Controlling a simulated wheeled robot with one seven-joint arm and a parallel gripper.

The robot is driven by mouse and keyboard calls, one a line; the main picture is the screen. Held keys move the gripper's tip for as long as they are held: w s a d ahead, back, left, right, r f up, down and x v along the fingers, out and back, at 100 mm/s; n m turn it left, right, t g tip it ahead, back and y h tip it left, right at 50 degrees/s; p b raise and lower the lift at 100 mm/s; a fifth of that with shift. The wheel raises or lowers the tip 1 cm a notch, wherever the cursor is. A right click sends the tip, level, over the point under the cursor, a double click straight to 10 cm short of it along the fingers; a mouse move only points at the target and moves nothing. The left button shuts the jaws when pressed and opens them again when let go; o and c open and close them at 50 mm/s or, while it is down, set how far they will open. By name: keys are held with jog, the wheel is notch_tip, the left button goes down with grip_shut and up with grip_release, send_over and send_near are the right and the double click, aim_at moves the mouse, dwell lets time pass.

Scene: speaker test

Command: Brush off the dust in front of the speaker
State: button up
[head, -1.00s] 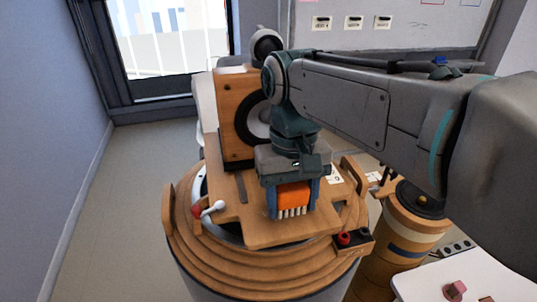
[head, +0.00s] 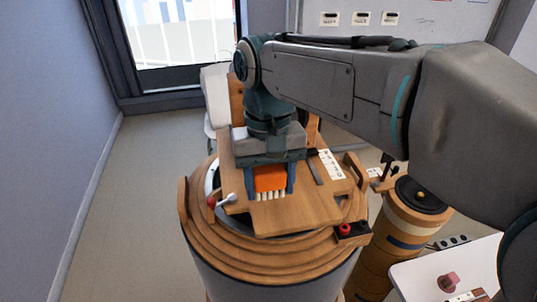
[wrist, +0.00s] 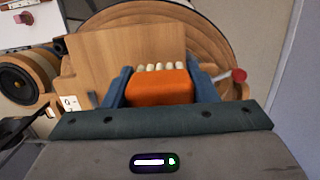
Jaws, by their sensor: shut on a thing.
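My gripper (head: 270,188) is shut on an orange brush (head: 270,178), its blue-grey fingers on either side. The brush's pale bristles point down at the wooden board (head: 300,210); I cannot tell whether they touch it. In the wrist view the brush (wrist: 158,88) sits between the fingers (wrist: 160,80), with the bristles over the board (wrist: 105,50). The wooden speaker (head: 236,98) stands at the back of the board, mostly hidden behind my arm and gripper. I cannot make out any dust.
The board lies on a round stand with stepped wooden rings (head: 265,263). A red-tipped lever (head: 222,201) is at its left and a black block with a red knob (head: 350,231) at its right. A black-topped wooden drum (head: 405,232) and a white table (head: 425,275) stand to the right.

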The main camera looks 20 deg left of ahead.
aim_at(270, 172)
jog(key=shift+r+p, duration=1.45)
jog(key=shift+r, duration=0.6)
jog(key=shift+f, duration=0.1)
